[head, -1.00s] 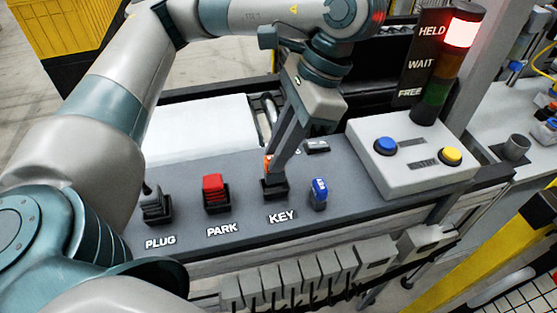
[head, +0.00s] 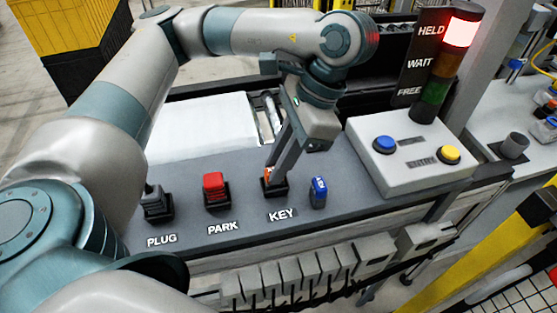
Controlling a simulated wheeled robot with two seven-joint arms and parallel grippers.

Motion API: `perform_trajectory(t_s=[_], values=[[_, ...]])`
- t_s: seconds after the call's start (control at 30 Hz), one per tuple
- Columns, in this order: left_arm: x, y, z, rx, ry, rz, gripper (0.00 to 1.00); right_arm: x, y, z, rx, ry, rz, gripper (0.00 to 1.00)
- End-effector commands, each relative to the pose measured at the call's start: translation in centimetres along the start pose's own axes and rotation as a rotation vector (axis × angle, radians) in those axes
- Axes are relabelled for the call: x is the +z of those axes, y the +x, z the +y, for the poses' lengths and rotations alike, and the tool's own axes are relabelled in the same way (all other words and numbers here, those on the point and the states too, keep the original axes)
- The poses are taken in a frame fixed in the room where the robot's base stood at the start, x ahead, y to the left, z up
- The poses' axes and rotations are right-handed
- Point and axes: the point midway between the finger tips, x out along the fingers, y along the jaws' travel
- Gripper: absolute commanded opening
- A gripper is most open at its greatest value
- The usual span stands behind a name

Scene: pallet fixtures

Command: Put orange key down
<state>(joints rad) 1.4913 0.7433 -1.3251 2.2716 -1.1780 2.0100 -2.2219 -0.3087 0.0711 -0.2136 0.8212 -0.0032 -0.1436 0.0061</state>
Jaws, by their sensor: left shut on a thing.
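The orange key (head: 266,175) shows as a small orange patch between the fingers of my left gripper (head: 271,173). The gripper is shut on it, pointing down at the black socket (head: 275,190) behind the KEY label (head: 283,215). The key is at the socket's mouth; its lower part is hidden, so I cannot tell how deep it sits. My right gripper is not in view.
A blue key-like piece (head: 318,191) stands close on the right. A button box (head: 412,160) and a signal tower lit red at HELD (head: 461,32) are further right.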

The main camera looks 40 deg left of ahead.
Motion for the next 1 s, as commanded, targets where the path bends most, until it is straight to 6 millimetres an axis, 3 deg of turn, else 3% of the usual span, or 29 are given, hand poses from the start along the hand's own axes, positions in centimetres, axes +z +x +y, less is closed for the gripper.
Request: perform_trajectory(t_s=[0.17, 0.2, 0.27, 0.83, 1.0], values=[[-0.1, 0.1, 0.0, 0.000, 0.000, 0.000, 0.00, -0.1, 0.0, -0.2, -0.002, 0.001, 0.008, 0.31], [0.0, 0.1, 0.0, 0.000, 0.000, 0.000, 0.21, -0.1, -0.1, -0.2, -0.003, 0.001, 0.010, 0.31], [0.0, 0.1, 0.0, 0.000, 0.000, 0.000, 0.35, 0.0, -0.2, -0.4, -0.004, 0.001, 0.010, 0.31], [0.1, -0.3, 0.0, 0.000, 0.000, 0.000, 0.35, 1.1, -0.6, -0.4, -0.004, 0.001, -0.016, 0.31], [0.0, -1.8, 0.0, -0.002, -0.001, 0.002, 0.35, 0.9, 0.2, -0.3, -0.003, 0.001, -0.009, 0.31]])
